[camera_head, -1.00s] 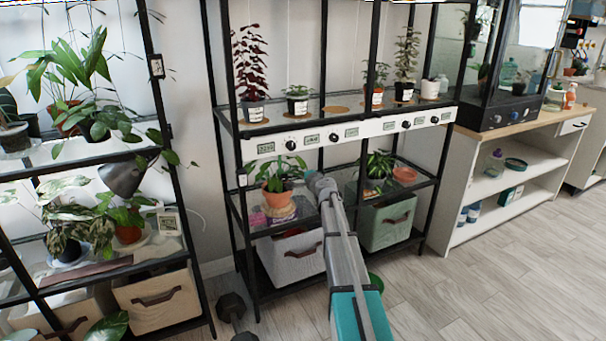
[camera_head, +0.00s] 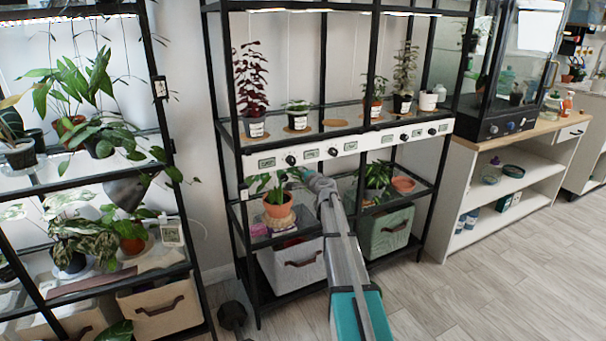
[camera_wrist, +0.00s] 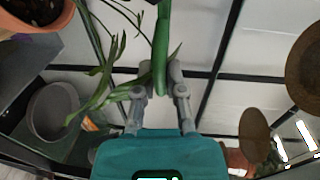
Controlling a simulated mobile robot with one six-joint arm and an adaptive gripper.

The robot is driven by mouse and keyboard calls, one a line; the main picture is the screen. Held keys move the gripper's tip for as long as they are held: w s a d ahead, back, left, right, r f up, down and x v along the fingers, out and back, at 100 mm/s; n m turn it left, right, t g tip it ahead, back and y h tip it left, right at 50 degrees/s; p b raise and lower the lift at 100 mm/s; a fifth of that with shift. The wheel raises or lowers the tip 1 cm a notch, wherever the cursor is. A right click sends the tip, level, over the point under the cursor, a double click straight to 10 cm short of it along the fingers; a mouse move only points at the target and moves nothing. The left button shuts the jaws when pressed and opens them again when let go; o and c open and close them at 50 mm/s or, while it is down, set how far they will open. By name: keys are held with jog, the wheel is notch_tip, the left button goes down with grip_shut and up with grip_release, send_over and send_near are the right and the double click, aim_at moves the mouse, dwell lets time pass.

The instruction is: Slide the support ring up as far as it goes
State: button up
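I cannot make out a support ring in either view. A leafy green plant in a terracotta pot (camera_head: 278,205) stands on the lower glass shelf of the middle rack, just left of my gripper (camera_head: 301,173). In the wrist view a terracotta pot (camera_wrist: 38,20) with dark soil shows at the upper left. My gripper (camera_wrist: 159,75) has its two grey fingers a little apart. My gripper's tips are hard to see in the head view.
A dial panel (camera_head: 345,148) on the shelf edge is above my gripper. A second plant (camera_head: 375,180) and a terracotta saucer (camera_head: 403,184) are to the right. Fabric bins (camera_head: 292,264) fill the space below. In the wrist view, black rack bars (camera_wrist: 222,65) are close by.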

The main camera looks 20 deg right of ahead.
jog(key=o, duration=0.5)
jog(key=shift+s, duration=0.1)
